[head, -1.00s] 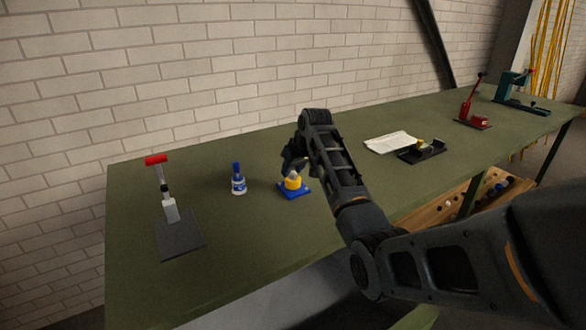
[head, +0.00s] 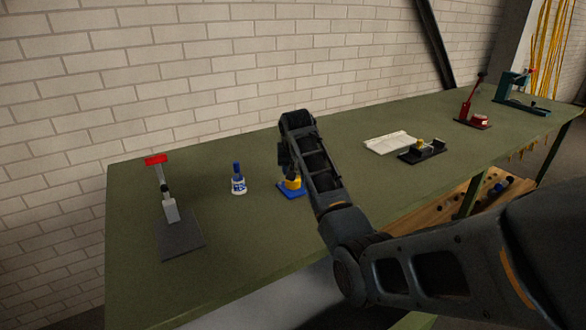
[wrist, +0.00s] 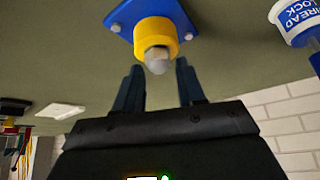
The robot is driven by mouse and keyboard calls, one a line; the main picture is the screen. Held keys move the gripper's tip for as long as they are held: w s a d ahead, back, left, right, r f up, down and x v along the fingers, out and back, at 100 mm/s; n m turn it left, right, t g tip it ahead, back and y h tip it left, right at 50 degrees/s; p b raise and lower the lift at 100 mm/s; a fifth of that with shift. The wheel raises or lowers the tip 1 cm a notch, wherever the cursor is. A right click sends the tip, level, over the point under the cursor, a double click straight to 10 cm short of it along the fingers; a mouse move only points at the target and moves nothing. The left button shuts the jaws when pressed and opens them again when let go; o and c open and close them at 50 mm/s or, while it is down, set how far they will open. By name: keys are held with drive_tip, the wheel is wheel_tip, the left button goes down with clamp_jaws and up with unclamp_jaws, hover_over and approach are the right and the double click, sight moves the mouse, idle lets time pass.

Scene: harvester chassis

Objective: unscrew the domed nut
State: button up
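The domed nut (wrist: 157,65) is a grey rounded cap on a yellow cylinder (wrist: 155,32), which is fixed to a blue base plate (wrist: 122,14) with bolts. In the head view the yellow cylinder (head: 293,183) stands on its blue plate (head: 288,194) on the green bench, partly covered by my arm; the nut itself is hidden there. My gripper (wrist: 160,67) is open. Its two dark fingertips are apart on either side of the nut in the wrist view, with gaps visible; whether they are level with it is unclear.
A blue-and-white thread lock bottle (head: 238,180) stands left of the fixture; it also shows in the wrist view (wrist: 294,20). The wall is behind.

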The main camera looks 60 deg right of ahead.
drive_tip(key=shift+w+m+g+h, duration=0.1)
drive_tip(key=shift+m+g+h, duration=0.35)
drive_tip(key=shift+m, duration=0.75)
drive_tip(key=m+g, duration=0.1)
drive_tip(key=m, duration=0.1)
drive_tip(key=shift+m+g, duration=0.25)
drive_tip(key=shift+m, duration=0.15)
clamp_jaws()
drive_tip(key=n+t, duration=0.2)
drive_tip(key=n, duration=0.2)
drive_tip(key=shift+y, duration=0.25)
drive_tip(key=shift+n, duration=0.6)
drive_tip(key=shift+t, duration=0.3)
